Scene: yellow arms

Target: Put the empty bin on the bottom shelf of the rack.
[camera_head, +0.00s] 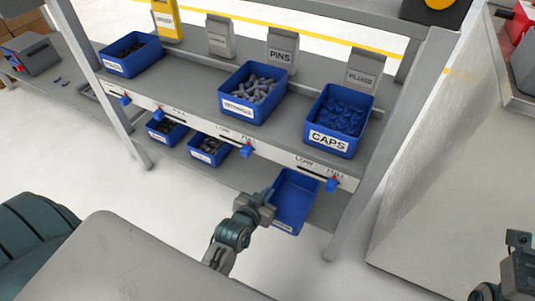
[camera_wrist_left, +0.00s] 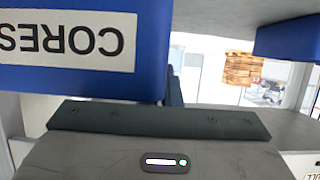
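The empty blue bin (camera_head: 297,190) is at the right end of the rack's bottom shelf (camera_head: 234,173), its labelled front reaching past the shelf's front edge. Its inside looks bare. My left gripper (camera_head: 266,204) is against the bin's left front and appears shut on its wall; the fingertips are hidden. In the left wrist view the bin's front (camera_wrist_left: 150,45) fills the upper left, with an upside-down label reading CORES. Whether its base rests on the shelf is hidden. My right gripper (camera_head: 518,240) is at the lower right edge, away from the rack; its opening is unclear.
Two filled blue bins (camera_head: 209,148) stand farther left on the bottom shelf. The upper shelf above holds filled bins, including FITTINGS (camera_head: 236,106) and CAPS (camera_head: 328,142). A rack post (camera_head: 350,215) stands right of the empty bin. A grey table (camera_head: 110,265) is in front.

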